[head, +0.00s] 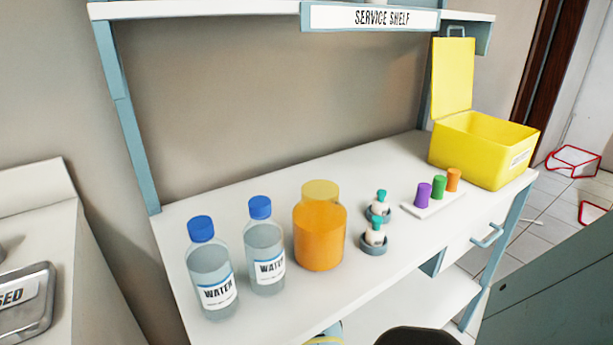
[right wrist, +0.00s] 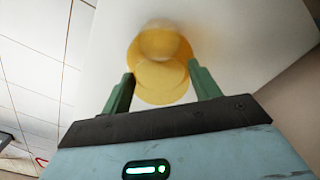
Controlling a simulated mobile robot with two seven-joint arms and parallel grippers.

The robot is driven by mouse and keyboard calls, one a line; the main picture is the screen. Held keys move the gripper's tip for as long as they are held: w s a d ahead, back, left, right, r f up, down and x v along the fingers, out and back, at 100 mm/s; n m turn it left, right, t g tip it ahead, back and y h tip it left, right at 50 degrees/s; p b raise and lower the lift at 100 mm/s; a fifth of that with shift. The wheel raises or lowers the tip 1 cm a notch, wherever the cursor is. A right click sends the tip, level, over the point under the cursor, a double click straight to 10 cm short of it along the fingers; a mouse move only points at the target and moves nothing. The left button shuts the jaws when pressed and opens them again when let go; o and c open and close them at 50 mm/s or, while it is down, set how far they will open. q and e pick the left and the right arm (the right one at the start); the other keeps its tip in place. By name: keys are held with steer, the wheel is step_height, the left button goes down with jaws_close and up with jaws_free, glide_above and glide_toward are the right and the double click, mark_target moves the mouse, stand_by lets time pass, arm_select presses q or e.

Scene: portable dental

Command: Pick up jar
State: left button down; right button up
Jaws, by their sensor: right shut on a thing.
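A large jar (head: 320,232) with orange contents and a yellow lid stands upright on the white tabletop in the head view, with no gripper at it. In the right wrist view my right gripper (right wrist: 160,76) has its two green fingers shut on a yellow, round, jar-like thing (right wrist: 158,82). I cannot tell whether this is the same jar. A yellow and blue-grey shape (head: 326,338) is cut off at the head view's bottom edge; I cannot tell what it is. My left gripper is not in view.
Two water bottles (head: 211,270) (head: 265,248) with blue caps stand left of the orange jar. Two small teal-topped holders (head: 373,238) (head: 378,207), a white block with coloured cylinders (head: 433,202) and an open yellow box (head: 470,155) stand right. A labelled service shelf (head: 250,9) hangs above.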

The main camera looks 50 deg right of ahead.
steer(key=shift+s+f, duration=0.1)
jaws_close()
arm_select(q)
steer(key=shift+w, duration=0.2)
arm_select(e)
steer(key=shift+a, duration=0.1)
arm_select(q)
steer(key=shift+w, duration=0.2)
